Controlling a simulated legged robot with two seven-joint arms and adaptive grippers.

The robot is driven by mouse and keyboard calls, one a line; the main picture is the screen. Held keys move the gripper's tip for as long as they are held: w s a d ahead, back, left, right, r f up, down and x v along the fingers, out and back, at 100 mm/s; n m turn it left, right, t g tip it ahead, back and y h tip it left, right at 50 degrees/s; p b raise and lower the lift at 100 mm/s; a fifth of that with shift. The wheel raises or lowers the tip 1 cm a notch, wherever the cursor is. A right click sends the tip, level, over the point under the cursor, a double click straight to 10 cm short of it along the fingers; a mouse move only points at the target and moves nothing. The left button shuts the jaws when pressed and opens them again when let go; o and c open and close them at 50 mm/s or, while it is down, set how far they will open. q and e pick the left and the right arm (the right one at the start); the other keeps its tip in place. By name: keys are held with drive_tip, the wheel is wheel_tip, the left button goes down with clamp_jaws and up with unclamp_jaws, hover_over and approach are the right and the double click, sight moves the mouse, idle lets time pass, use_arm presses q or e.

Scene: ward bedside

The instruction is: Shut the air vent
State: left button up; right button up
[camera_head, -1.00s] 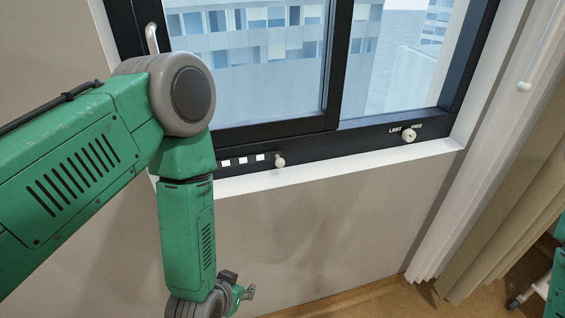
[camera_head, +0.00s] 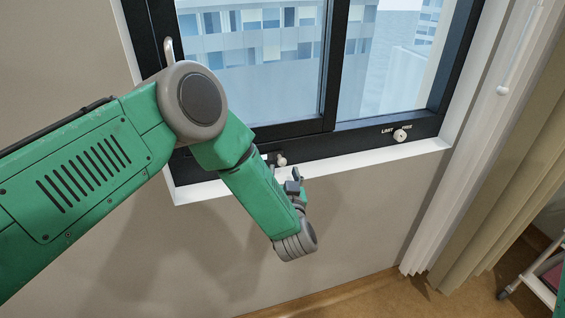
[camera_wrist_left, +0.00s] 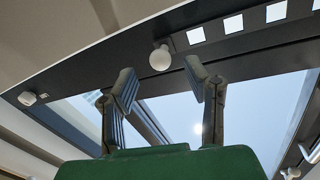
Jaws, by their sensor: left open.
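The air vent shows in the left wrist view as a row of white square openings (camera_wrist_left: 233,24) in the dark lower window frame. A pale round knob (camera_wrist_left: 160,58) sits beside the row. In the head view the knob (camera_head: 281,161) stands on the frame's lower rail, and my left arm hides the squares. My left gripper (camera_head: 294,181) is open, just below the knob. In the wrist view the knob appears between and beyond the open fingers (camera_wrist_left: 160,80), with no visible contact. My right gripper is not in view.
Another knob (camera_head: 400,135), marked with lettering, sits farther right on the frame. A white sill (camera_head: 375,161) runs below the window. A pale handle (camera_head: 169,51) is at the upper left, and curtains (camera_head: 487,190) hang at the right.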

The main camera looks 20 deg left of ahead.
sight(283, 165)
use_arm(q)
drive_tip(key=x, duration=0.4)
drive_tip(key=shift+w+a, duration=0.1)
drive_tip(key=shift+w, duration=0.3)
clamp_jaws()
